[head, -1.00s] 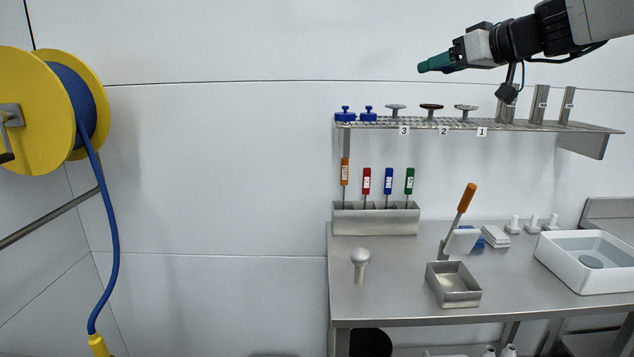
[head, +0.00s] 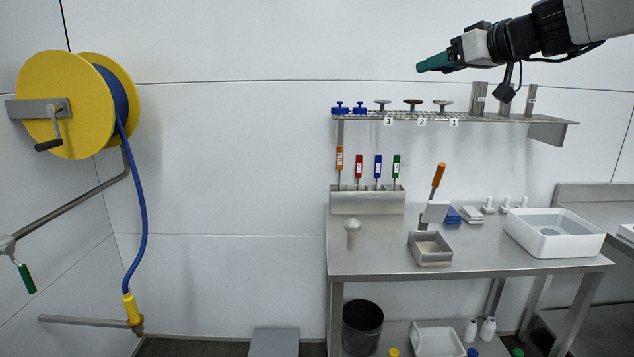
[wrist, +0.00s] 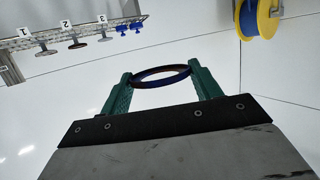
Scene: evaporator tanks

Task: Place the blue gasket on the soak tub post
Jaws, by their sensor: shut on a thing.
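My gripper (wrist: 160,82) has its two green fingers shut on a thin dark blue ring, the gasket (wrist: 162,76), which spans between the fingertips in the wrist view. In the head view my gripper (head: 434,63) is raised at the upper right, in front of the wall and above the shelf's height; the ring cannot be made out there. The white soak tub (head: 530,247) stands on the right end of the steel table, well below my gripper. It holds liquid and a darker round patch; I cannot make out a post clearly in it.
A shelf (head: 560,122) with blue knobs and numbered stoppers hangs above the steel table (head: 470,264). A tool rack (head: 367,203), a small metal box (head: 430,255) and a rounded metal piece (head: 352,230) are on the table. A yellow hose reel (head: 50,95) is left.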

